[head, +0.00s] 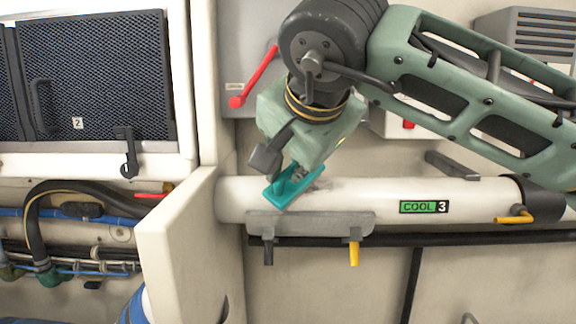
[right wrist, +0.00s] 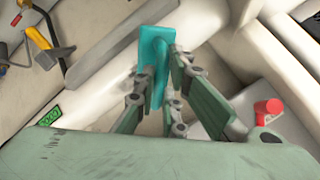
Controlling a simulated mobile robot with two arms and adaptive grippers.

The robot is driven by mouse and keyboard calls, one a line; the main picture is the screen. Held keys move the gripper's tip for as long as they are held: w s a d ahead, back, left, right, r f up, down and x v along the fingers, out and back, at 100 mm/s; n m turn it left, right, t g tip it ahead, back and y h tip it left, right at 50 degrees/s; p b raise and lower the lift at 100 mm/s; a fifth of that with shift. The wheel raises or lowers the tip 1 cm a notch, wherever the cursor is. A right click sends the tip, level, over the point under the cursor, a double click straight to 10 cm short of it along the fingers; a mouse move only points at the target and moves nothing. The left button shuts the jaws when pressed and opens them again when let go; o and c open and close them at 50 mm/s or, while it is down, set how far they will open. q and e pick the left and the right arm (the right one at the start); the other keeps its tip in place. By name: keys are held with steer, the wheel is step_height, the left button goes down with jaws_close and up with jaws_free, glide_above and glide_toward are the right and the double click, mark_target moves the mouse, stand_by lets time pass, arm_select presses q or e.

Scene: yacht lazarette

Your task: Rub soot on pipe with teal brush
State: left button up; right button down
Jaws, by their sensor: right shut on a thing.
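The white pipe (head: 375,192) runs level across the head view and bears a green "COOL 3" label (head: 424,207). A faint grey soot smudge (head: 318,184) shows on its upper left part, just right of the brush. The teal brush (head: 283,192) overlaps the pipe's left end, tilted; I cannot tell whether it touches. My right gripper (head: 299,172) is shut on the brush. In the right wrist view the fingers (right wrist: 157,92) are closed around the handle of the teal brush (right wrist: 143,50). My left gripper is not in view.
A grey bracket (head: 310,223) with a yellow lever (head: 354,253) sits under the pipe. A red lever (head: 255,76) is on the wall above. A white partition (head: 185,245) stands left of the pipe. A dark clamp (head: 540,198) holds the pipe at right.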

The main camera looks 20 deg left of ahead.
steer(key=shift+w+d+r, duration=0.1)
steer(key=shift+w+d, duration=0.1)
steer(key=shift+d, duration=0.55)
steer(key=shift+w+d, duration=0.15)
steer(key=shift+d, duration=0.6)
steer(key=shift+w+d+b, duration=0.25)
steer(key=shift+d+b, duration=0.15)
steer(key=shift+d, duration=0.25)
steer(key=shift+w+d, duration=0.75)
steer(key=shift+d, duration=1.95)
steer(key=shift+s+a+p, duration=0.25)
steer(key=shift+s+a, duration=0.1)
steer(key=shift+a, duration=0.85)
steer(key=shift+s+a+p, duration=0.25)
steer(key=shift+s+a, duration=0.05)
steer(key=shift+a, duration=0.95)
steer(key=shift+s+a+p, duration=0.25)
steer(key=shift+s+a, duration=0.1)
steer(key=shift+a, duration=0.85)
steer(key=a, duration=0.1)
steer(key=s+a+p, duration=0.1)
steer(key=a, duration=0.1)
steer(key=shift+a, duration=0.15)
